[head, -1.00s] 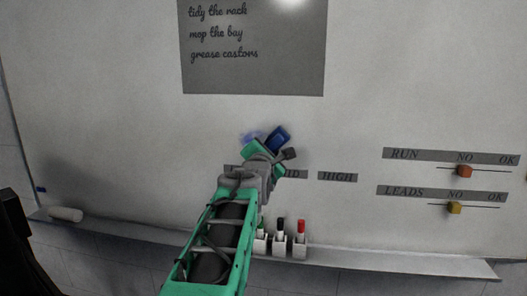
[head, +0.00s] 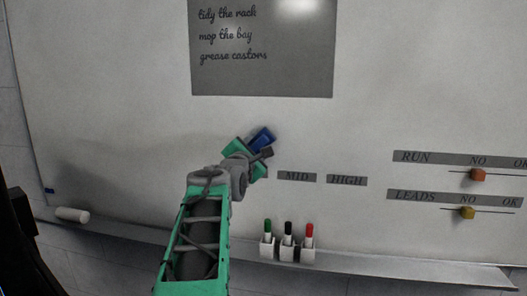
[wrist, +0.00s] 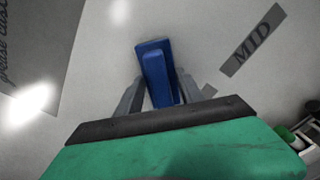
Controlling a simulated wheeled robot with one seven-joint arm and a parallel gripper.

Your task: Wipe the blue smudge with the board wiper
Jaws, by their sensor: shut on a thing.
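The board wiper is a blue block (head: 262,137) with a raised blue grip. My gripper (head: 254,149) is shut on it and holds it at the whiteboard, left of and above the MID label. In the wrist view the wiper (wrist: 153,60) sits tilted between the two grey fingers of my gripper (wrist: 159,92). It looks to be against or very near the board; I cannot tell for sure that it touches. No blue smudge shows clearly now; the wiper and gripper cover part of the board there.
The whiteboard (head: 120,110) carries a grey note (head: 265,75) above the wiper. MID (head: 297,176) and HIGH (head: 346,180) labels and two slider strips lie right. Green, black and red markers (head: 288,232) stand in holders on the ledge. A white roll (head: 72,215) lies left.

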